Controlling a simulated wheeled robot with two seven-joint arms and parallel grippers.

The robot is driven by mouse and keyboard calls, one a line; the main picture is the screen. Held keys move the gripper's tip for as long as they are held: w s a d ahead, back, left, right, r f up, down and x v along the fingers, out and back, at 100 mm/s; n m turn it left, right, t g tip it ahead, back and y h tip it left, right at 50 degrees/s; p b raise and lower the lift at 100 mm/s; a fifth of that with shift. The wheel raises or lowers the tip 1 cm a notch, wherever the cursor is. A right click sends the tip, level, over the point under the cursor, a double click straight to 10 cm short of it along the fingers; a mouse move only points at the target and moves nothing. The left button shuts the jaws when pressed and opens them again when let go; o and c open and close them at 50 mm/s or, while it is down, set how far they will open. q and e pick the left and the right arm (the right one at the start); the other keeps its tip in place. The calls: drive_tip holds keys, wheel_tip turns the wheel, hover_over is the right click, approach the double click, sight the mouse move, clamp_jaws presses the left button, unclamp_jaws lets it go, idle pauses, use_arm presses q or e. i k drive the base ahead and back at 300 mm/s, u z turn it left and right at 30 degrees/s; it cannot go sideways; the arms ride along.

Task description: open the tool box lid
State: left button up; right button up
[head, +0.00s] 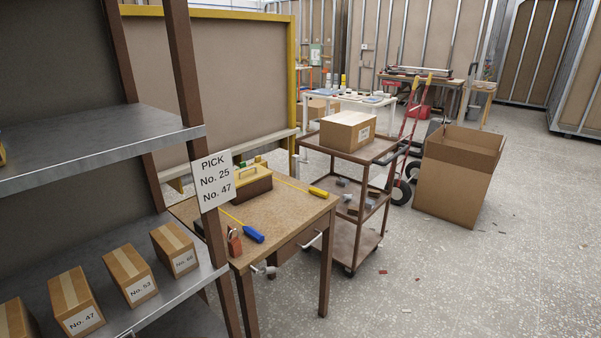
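The tool box (252,190) stands on the wooden workbench (285,205), near its back edge. It has a brown body and a yellow lid (246,174) with a handle on top. The lid looks closed, lying flat on the body. The sign on the shelf post stands close to the box's left side in the picture. The latch or front catch is too small to make out. Neither of my grippers shows in the head view.
A blue-handled tool (253,235), a yellow-handled tool (319,191) and a red padlock-like item (234,243) lie on the bench. A metal shelf (95,150) with numbered boxes fills the left. A brown cart (350,185) stands right of the bench. Floor at front right is mostly clear.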

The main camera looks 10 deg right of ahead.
sight(246, 175)
drive_tip(key=z, duration=0.05)
drive_tip(key=k, duration=0.65)
drive_tip(key=z, duration=0.7)
drive_tip(key=i, duration=0.65)
drive_tip(key=z, duration=1)
drive_tip(key=i, duration=1.75)
drive_tip(key=u, duration=1.1)
drive_tip(key=i, duration=0.55)
drive_tip(key=u, duration=0.6)
